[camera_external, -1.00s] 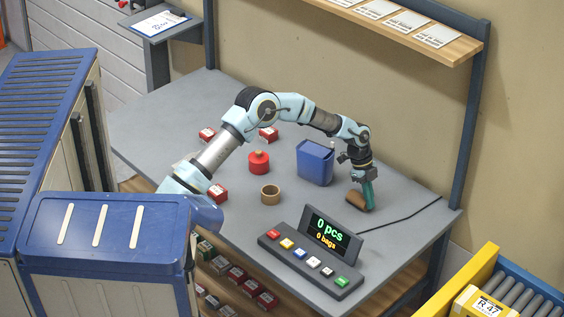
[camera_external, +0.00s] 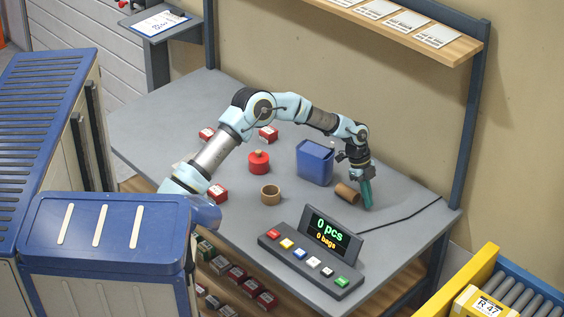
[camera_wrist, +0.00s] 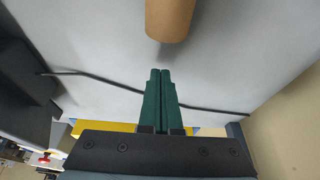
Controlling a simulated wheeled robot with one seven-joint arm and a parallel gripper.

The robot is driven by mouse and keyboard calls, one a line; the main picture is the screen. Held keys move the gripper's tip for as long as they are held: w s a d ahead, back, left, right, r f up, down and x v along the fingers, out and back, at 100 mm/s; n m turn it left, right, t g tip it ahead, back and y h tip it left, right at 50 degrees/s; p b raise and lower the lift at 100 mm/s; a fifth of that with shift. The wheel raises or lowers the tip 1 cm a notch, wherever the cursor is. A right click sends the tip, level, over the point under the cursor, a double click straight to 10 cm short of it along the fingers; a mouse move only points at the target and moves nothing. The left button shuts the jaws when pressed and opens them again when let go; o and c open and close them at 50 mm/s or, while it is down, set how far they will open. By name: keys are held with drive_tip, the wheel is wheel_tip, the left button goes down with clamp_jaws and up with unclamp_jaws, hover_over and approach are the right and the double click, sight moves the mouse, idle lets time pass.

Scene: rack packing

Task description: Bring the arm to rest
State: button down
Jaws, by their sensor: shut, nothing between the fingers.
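My gripper (camera_external: 367,205) is low over the right part of the grey table (camera_external: 226,112), its green fingers pointing down. In the wrist view my gripper (camera_wrist: 160,72) has its two green fingers together with nothing between them. A brown cylinder (camera_external: 346,193) lies on its side on the table just left of the fingers. In the wrist view the brown cylinder (camera_wrist: 169,18) is beyond the fingertips, apart from them. My arm reaches over the table from the left, bent at the elbow.
A blue bin (camera_external: 315,163) stands left of my gripper. A red round container (camera_external: 259,163), a brown ring (camera_external: 270,194) and several red boxes (camera_external: 268,134) are farther left. A button console (camera_external: 310,262) with a display sits in front. A black cable (camera_external: 405,213) runs at the right.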

drive_tip(key=b+v, duration=0.2)
drive_tip(key=v, duration=0.8)
drive_tip(key=w+a+n+t+p, duration=0.15)
drive_tip(key=a+n, duration=0.25)
drive_tip(key=a, duration=0.6)
drive_tip(key=w+a+n+y, duration=0.1)
drive_tip(key=w+a+n, duration=0.25)
drive_tip(key=a, duration=0.55)
drive_tip(key=w+a+n+t, duration=0.15)
drive_tip(key=a+n, duration=0.35)
drive_tip(key=a, duration=0.5)
drive_tip(key=s+a+n+t+y+p, duration=0.1)
drive_tip(key=s+a+n, duration=0.55)
drive_tip(key=a, duration=0.55)
drive_tip(key=s+a+n, duration=0.5)
drive_tip(key=a+n, duration=0.2)
drive_tip(key=a, duration=0.5)
wheel_tip(320, 180, up, 17)
drive_tip(key=p, duration=1.8)
drive_tip(key=shift+w, duration=0.1)
